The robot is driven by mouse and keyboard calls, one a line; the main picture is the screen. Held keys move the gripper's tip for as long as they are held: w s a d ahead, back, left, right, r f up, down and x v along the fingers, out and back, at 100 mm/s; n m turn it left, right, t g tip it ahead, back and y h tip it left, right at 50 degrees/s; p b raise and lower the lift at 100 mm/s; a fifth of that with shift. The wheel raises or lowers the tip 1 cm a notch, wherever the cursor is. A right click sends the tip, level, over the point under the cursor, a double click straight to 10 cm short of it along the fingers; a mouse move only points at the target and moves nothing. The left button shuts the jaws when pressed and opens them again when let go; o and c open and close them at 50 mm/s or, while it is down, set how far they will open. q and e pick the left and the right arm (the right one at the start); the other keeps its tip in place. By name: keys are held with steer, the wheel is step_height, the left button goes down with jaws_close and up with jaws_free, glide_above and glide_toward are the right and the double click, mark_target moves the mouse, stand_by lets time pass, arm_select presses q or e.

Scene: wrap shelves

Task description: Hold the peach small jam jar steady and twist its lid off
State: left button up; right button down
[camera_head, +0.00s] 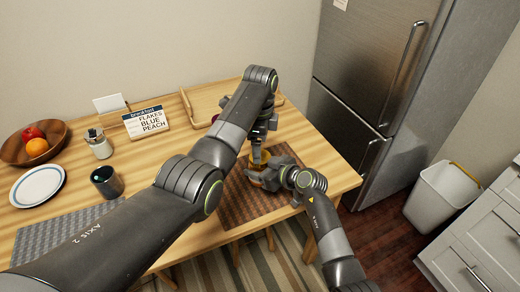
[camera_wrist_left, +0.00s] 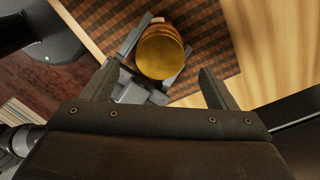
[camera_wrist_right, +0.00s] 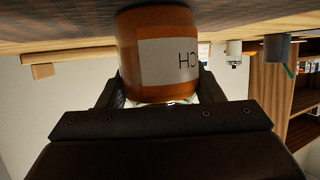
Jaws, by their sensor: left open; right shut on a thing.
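The peach jam jar (camera_wrist_right: 158,58) is amber with a pale label whose visible letters read "CH", seen upside down in the right wrist view. In the left wrist view its round gold lid (camera_wrist_left: 161,52) faces me, on top of the jar. My right gripper (camera_head: 268,174) is shut on the jar's sides, low over the brown woven mat (camera_head: 238,199); its two fingers flank the jar in the left wrist view. My left gripper (camera_wrist_left: 158,88) is open and empty, above the jar and a little off to one side. In the head view the arms hide most of the jar.
A sign (camera_head: 147,121) reading "FLAKES BLUE PEACH" stands at the back of the table. A wooden tray (camera_head: 203,99), fruit bowl (camera_head: 35,143), plate (camera_head: 38,185), dark cup (camera_head: 106,182) and white-bodied jar (camera_head: 99,145) lie further left. A fridge (camera_head: 375,75) stands beyond the right edge.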

arm_select(q)
steer(key=shift+r, duration=0.25)
steer(key=shift+c, duration=1.2)
steer(key=n, duration=0.4)
steer(key=shift+r+n, duration=0.3)
steer(key=shift+r, duration=0.05)
steer(key=n, duration=0.4)
steer(key=shift+r+n, duration=0.3)
steer(key=shift+r, duration=0.1)
steer(key=n, duration=0.3)
steer(key=r+n, duration=0.1)
steer(key=n, duration=0.4)
steer(key=r+n, duration=0.1)
steer(key=n, duration=0.2)
steer(key=shift+f, duration=4.05)
